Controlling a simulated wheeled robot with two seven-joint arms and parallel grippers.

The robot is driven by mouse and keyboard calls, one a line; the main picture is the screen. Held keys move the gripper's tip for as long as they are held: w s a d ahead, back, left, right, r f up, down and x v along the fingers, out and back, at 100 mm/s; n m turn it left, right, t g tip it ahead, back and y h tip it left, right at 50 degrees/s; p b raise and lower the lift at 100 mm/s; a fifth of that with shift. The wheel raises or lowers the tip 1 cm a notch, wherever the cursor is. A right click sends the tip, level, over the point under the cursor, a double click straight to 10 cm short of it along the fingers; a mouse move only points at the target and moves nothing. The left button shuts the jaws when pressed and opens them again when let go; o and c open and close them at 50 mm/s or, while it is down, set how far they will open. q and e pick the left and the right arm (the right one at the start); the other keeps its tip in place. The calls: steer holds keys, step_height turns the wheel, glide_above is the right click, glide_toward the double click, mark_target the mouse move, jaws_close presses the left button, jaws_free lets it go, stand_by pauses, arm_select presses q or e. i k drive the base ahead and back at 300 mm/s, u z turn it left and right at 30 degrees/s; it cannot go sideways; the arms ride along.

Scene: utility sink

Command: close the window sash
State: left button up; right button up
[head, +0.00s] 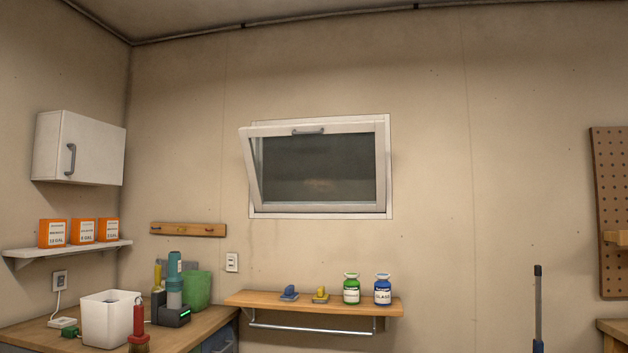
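The window sash (318,210) is a white frame around a dark pane, set in a white window frame (389,150) on the back wall. The sash is tilted open: its top edge leans out into the room, away from the frame, and its bottom edge sits at the frame's lower side. A small grey handle (309,131) is at the middle of the sash's top rail. Neither of my grippers shows in the head view.
A wooden shelf (340,306) with two jars, a blue and a yellow item and a rail below stands out under the window. A white cabinet (92,148) and a counter (200,325) with several items are at left.

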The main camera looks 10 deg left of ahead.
mark_target(246, 135)
steer(key=u, duration=0.25)
steer(key=i, duration=2.65)
steer(key=z, duration=0.75)
